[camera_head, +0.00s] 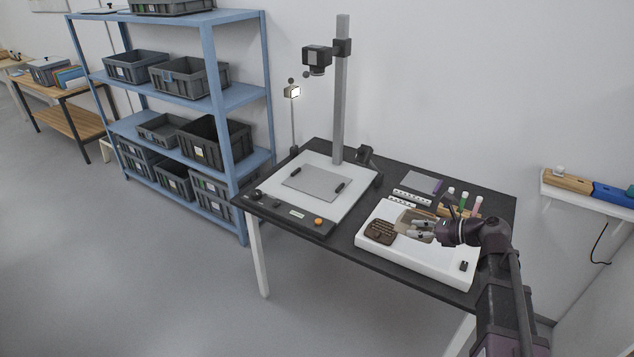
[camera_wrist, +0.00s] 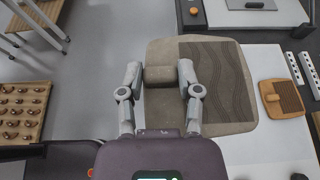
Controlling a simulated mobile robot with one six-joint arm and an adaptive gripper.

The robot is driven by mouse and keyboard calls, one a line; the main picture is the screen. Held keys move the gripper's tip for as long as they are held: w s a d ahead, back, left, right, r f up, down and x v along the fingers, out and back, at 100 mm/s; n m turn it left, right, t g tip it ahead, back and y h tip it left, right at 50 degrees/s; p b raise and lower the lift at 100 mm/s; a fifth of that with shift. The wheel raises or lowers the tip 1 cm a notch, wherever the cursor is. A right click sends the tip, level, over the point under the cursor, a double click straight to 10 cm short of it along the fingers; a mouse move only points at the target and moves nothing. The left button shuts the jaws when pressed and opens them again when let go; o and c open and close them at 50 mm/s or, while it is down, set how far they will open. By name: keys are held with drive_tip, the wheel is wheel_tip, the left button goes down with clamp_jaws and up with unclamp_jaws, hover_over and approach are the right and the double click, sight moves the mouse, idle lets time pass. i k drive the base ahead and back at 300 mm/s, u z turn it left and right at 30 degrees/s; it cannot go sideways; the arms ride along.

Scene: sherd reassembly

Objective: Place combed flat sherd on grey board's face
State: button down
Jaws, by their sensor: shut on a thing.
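The combed flat sherd (camera_wrist: 215,85) is a tan-brown plate with a darker panel of wavy combed lines and a raised block at one side. My gripper (camera_wrist: 160,78) is shut on that block, and the plate reaches right of the fingers in the wrist view. In the head view my gripper (camera_head: 422,233) appears over the white tray, partly covering the held sherd (camera_head: 408,218). The grey board (camera_head: 315,182) lies on the pale base of the camera stand, left of my gripper, with small black bars at two of its sides. Its face looks bare.
A smaller ribbed brown sherd (camera_head: 380,231) lies on the white tray (camera_head: 440,262); it also shows in the wrist view (camera_wrist: 282,97). The stand's column (camera_head: 339,100) rises behind the board. Scale bars and bottles stand behind the tray. Blue shelving (camera_head: 232,95) is at left.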

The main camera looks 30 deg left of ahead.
sight(317, 181)
drive_tip(key=u, duration=2.25)
drive_tip(key=i, duration=1.5)
drive_tip(key=z, duration=0.05)
